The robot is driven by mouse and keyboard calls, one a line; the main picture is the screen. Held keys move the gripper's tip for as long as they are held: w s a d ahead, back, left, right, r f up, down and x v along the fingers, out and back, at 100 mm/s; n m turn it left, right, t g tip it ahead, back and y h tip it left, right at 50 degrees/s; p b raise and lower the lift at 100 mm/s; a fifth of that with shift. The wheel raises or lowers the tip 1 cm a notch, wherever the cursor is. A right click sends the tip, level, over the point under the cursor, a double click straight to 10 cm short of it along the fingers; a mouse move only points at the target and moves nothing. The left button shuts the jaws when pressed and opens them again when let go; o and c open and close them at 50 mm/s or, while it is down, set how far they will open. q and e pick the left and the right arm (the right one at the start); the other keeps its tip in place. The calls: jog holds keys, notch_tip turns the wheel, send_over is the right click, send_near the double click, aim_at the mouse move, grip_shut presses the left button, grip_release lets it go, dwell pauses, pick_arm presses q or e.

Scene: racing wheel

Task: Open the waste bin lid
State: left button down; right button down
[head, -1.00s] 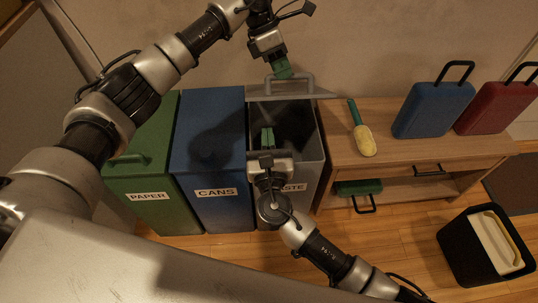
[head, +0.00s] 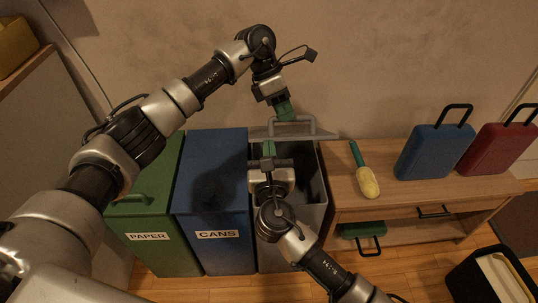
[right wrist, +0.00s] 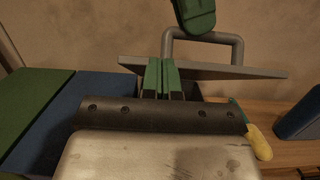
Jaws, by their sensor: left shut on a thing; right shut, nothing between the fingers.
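The grey waste bin (head: 311,197) stands at the right end of the bin row. Its lid (head: 319,134) is raised at the back, seen nearly edge-on, and the bin's mouth is open. The lid also shows in the right wrist view (right wrist: 220,70). My left gripper (head: 286,112) is shut on the lid's grey handle (head: 311,125); it also shows at the handle in the right wrist view (right wrist: 195,14). My right gripper (head: 268,150) is shut and empty, in front of the lid over the bin's mouth. I cannot tell whether its fingertips (right wrist: 163,70) touch the lid.
A blue cans bin (head: 210,185) and a green paper bin (head: 160,230) stand to the left. A wooden bench (head: 410,195) on the right holds a green-handled yellow scoop (head: 367,180), a blue case (head: 435,150) and a red case (head: 495,150). A black bin (head: 470,280) is on the floor.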

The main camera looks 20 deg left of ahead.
pick_arm(q)
jog(key=shift+a+f, duration=0.1)
jog(key=shift+f, duration=0.55)
pick_arm(e)
jog(key=shift+w+r, duration=0.25)
jog(key=shift+r, duration=0.2)
pick_arm(q)
jog(key=c, duration=1.3)
grip_release()
jog(key=shift+w, duration=0.1)
jog(key=shift+c, duration=0.2)
jog(key=shift+o, duration=1.2)
jog(key=shift+w+f, duration=0.1)
jog(key=shift+w, duration=0.15)
pick_arm(e)
jog(key=shift+w+a+f, duration=0.15)
jog(key=shift+w+f, duration=0.15)
jog(key=shift+f, duration=0.05)
